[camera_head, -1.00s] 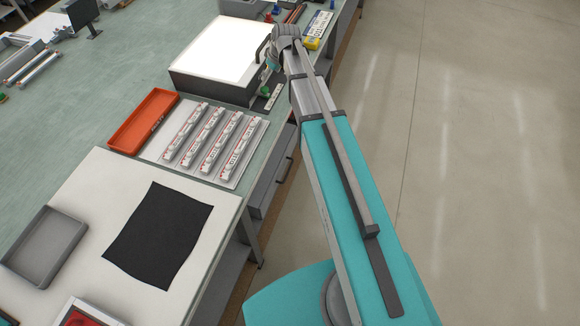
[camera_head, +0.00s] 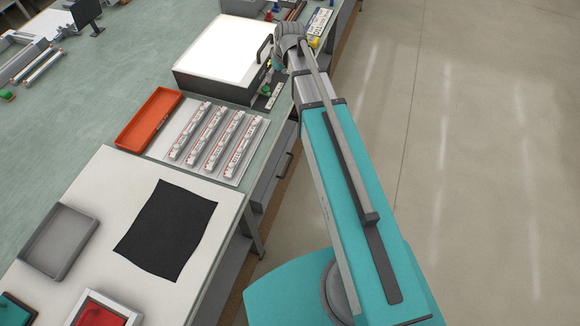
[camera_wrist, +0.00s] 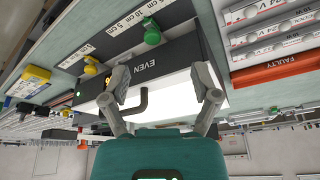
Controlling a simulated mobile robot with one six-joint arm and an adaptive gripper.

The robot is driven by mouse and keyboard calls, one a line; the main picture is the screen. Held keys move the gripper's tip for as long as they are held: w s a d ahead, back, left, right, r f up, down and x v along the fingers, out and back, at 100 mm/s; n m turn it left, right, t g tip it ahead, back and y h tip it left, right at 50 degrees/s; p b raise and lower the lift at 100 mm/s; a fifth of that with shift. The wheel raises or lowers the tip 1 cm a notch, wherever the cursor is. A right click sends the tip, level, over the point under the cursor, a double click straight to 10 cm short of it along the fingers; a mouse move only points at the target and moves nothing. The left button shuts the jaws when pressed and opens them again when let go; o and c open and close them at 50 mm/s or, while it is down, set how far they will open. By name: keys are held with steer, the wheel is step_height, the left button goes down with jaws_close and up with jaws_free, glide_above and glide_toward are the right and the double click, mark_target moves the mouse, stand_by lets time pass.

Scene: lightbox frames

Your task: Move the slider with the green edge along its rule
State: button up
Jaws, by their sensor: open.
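A white rule (camera_wrist: 112,27) with centimetre marks lies along the bench edge in front of the lightbox; part of it shows in the head view (camera_head: 275,95). A green knob (camera_wrist: 152,33) stands beside the rule, and a yellow knob (camera_wrist: 90,68) stands farther left. I cannot make out a green edge on a slider. My gripper (camera_wrist: 162,88) is open and empty, its fingers spread over the lightbox front marked EVEN. A black bar handle (camera_wrist: 138,104) shows between the fingers. The green knob is beyond the fingertips, apart from them. In the head view my wrist hides most of the gripper.
The lit lightbox (camera_head: 222,48) stands at the bench's edge. An orange tray (camera_head: 148,119) and a white board with several labelled bars (camera_head: 216,140) are nearer. A black cloth (camera_head: 165,230) and grey tray (camera_head: 58,241) lie on the near table. Open floor is right.

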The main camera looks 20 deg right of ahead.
steer(key=s+a+f+m+g+h+b, duration=0.1)
steer(key=s+f+m+b, duration=0.15)
steer(key=s, duration=0.55)
steer(key=s+a+f+m+g+h+b, duration=0.1)
steer(key=s+f+m+b, duration=0.2)
steer(key=s, duration=0.6)
steer(key=s+f+g+b, duration=0.1)
steer(key=s+f+b, duration=0.2)
steer(key=f+b, duration=1.7)
steer(key=shift+d+f+b, duration=0.35)
steer(key=shift+f, duration=0.45)
steer(key=shift+s+n, duration=0.1)
steer(key=shift+n, duration=0.15)
